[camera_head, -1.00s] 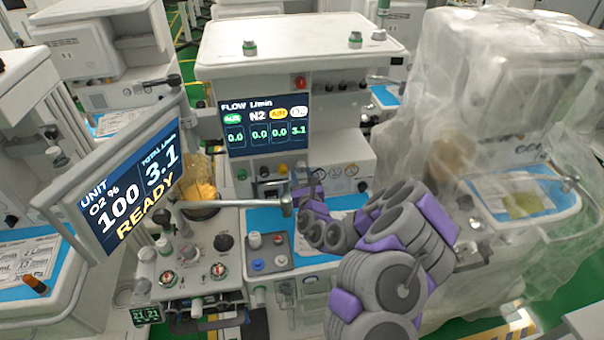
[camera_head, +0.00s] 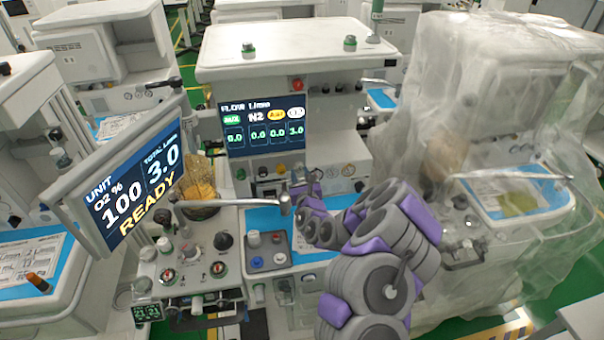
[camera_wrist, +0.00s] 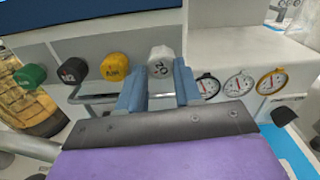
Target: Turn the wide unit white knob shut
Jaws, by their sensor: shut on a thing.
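The white knob (camera_wrist: 161,63), with a mark that looks like O2, is at the right end of a row of knobs in the wrist view. My gripper (camera_wrist: 158,88) has its two blue-grey fingers on either side of this knob and is shut on it. In the head view my gripper (camera_head: 303,178) is at the front of the wide unit (camera_head: 300,45), below its flow screen (camera_head: 264,124), and the arm hides the white knob there. The screen's rightmost reading is 3.0. The tilted display (camera_head: 130,180) reads O2 100 %, total 3.0, READY.
Yellow (camera_wrist: 114,67), black (camera_wrist: 72,71) and green (camera_wrist: 30,76) knobs sit left of the white one. Round gauges (camera_wrist: 239,84) are to its right. A metal bar (camera_wrist: 100,97) runs below the knobs. A plastic-covered cart (camera_head: 500,110) stands at the right.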

